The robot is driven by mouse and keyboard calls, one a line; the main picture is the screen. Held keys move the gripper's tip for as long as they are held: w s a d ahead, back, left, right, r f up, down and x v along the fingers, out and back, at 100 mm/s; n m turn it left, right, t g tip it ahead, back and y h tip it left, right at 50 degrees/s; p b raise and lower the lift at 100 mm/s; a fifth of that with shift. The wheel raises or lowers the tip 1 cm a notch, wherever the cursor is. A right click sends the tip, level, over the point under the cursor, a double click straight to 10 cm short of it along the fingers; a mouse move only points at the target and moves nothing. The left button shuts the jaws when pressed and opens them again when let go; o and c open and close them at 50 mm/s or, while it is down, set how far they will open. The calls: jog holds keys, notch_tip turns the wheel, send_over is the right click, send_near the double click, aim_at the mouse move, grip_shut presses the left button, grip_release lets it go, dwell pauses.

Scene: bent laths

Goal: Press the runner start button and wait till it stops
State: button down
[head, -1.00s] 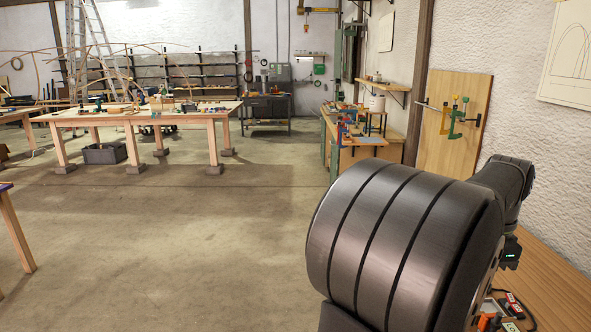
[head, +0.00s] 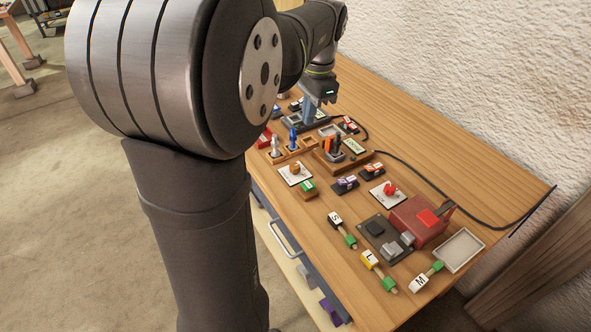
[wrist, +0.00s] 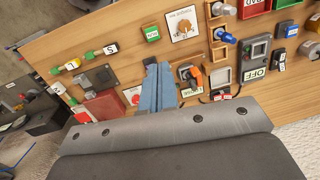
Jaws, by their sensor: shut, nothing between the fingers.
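My gripper (head: 309,110) is over the far part of the bench in the head view, its blue-grey fingers pointing down. In the wrist view the fingers of my gripper (wrist: 157,70) are together and empty. I cannot tell for certain which control is the runner start button. An orange-brown knob on a white plate (head: 295,172) lies near the green-topped block.
The wooden bench (head: 470,175) runs along a white wall. A wooden holder (head: 340,155) with dark and orange pieces, black cables (head: 425,178), a grey tray (head: 459,250) and several letter-marked green-ended pieces (head: 378,270) lie on it. The bench's right rear is mostly clear.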

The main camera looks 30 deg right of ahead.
aim_at(310, 186)
notch_tip(310, 186, down, 10)
jog(key=s+m+t, duration=0.1)
jog(key=m+t, duration=0.5)
jog(key=shift+d+f+m+y, duration=0.25)
jog(key=shift+d+m+y, duration=0.05)
jog(key=shift+s, duration=0.1)
jog(key=shift+f, duration=4.4)
jog(key=shift+f, duration=0.15)
jog(key=shift+f, duration=0.3)
